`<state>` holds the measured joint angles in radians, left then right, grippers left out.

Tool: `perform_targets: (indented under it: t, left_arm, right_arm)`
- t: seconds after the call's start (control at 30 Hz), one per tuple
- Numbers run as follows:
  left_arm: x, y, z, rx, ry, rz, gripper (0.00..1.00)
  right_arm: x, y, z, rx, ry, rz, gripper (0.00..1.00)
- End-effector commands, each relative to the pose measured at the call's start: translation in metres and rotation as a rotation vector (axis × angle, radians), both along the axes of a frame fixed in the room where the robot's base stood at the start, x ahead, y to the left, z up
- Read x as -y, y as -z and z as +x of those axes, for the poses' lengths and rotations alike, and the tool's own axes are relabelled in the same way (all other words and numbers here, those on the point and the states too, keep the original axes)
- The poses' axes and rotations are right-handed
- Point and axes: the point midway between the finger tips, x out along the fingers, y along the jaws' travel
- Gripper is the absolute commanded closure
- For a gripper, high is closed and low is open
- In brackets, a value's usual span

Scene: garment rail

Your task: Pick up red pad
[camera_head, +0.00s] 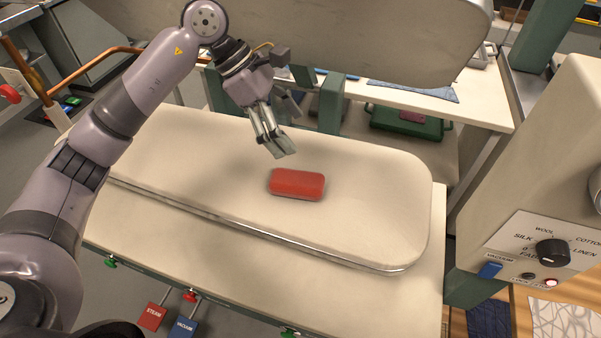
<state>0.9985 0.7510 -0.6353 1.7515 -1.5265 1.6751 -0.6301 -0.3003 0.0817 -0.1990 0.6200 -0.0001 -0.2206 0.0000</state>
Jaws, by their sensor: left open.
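The red pad (297,184) is a small rounded block lying on the cream padded pressing board (375,215), near its middle. My left gripper (279,147) hangs above the board, a little behind and to the left of the pad in the head view. It is open and empty, and apart from the pad. The pad is in full view. My right gripper does not show.
A large pale upper press plate (330,35) rises behind the board. A control panel with a black dial (552,252) stands at the right. Red steam (152,316) and blue vacuum (184,327) pedals are below the front edge. The board around the pad is clear.

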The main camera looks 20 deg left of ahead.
Motion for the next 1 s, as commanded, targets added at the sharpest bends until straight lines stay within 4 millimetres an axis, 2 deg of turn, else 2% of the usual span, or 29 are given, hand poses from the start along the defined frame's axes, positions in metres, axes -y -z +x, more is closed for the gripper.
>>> perform_targets:
  t: [0.03,0.1,0.23,0.37,0.7,0.8,1.0]
  left_arm:
    - [-0.018,-0.003,0.002,0.006,-0.002,0.07,0.2]
    - [-0.035,-0.004,0.003,0.004,-0.004,0.139,0.2]
    - [-0.048,0.0,0.003,-0.001,-0.004,0.196,0.2]
    - [-0.04,0.019,0.002,-0.007,-0.002,0.2,0.2]
    - [-0.012,0.085,0.004,-0.007,-0.002,0.197,0.2]
    - [-0.007,0.098,0.006,-0.005,-0.004,0.197,0.2]
    - [-0.003,0.11,0.006,-0.002,-0.004,0.197,0.2]
  right_arm:
    - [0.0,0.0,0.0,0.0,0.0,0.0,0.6]
    - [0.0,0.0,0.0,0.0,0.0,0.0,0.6]
    - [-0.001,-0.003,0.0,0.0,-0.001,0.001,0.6]
    - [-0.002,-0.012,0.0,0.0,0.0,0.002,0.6]
    - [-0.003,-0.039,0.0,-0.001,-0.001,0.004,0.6]
    - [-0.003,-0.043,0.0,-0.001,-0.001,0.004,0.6]
    - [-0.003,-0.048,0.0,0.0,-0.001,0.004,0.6]
